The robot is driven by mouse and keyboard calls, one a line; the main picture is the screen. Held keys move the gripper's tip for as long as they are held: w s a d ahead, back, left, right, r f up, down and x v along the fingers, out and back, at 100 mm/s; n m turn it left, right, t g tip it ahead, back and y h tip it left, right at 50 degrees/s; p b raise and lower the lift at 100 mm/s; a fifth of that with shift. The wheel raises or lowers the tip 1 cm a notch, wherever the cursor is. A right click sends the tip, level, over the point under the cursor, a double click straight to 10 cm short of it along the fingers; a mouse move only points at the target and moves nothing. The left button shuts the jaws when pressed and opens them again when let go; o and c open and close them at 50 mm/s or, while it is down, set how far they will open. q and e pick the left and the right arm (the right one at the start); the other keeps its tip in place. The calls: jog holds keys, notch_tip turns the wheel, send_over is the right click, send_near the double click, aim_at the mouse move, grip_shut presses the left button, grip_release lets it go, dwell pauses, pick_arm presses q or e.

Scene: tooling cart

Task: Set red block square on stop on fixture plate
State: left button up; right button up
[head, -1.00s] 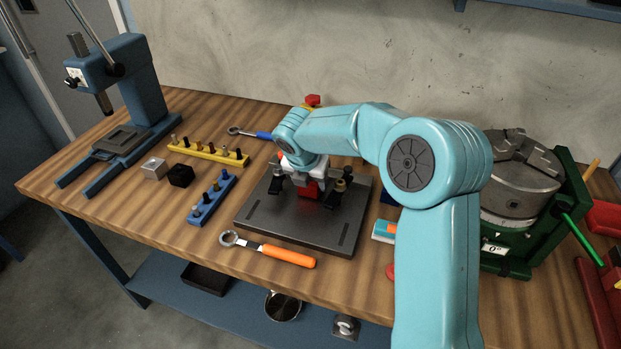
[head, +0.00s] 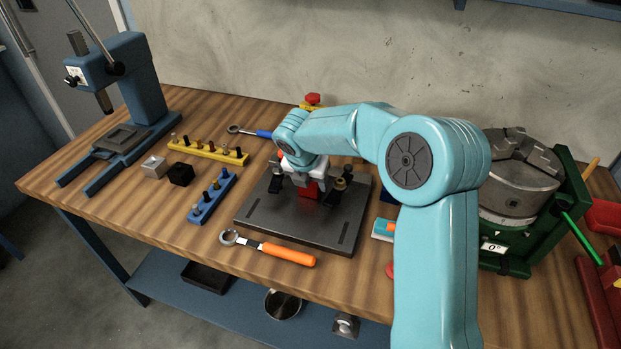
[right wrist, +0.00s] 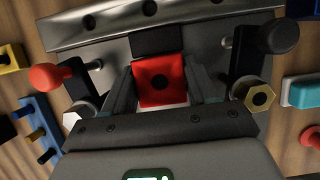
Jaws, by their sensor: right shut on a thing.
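The red block (head: 307,194) is over the middle of the dark grey fixture plate (head: 290,226). My right gripper (head: 306,182) is shut on it from above, and the gripper hides part of the block. A black piece (right wrist: 157,40) stands right behind the block, in front of a grey metal bar (right wrist: 110,22) with holes. I cannot tell whether the block touches the stop or is fully seated. My left gripper is out of view.
Clamps with a red knob (right wrist: 45,77) and a black knob (right wrist: 278,37) flank the gripper closely. An orange-handled wrench (head: 287,254) lies before the plate. Blue (head: 212,196) and yellow (head: 205,151) pin racks stand left. A green-framed chuck (head: 520,190) stands right.

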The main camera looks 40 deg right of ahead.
jog(key=o, duration=1.5)
jog(key=shift+o, duration=0.2)
jog(key=shift+r+p, duration=3)
jog(key=shift+p, duration=0.1)
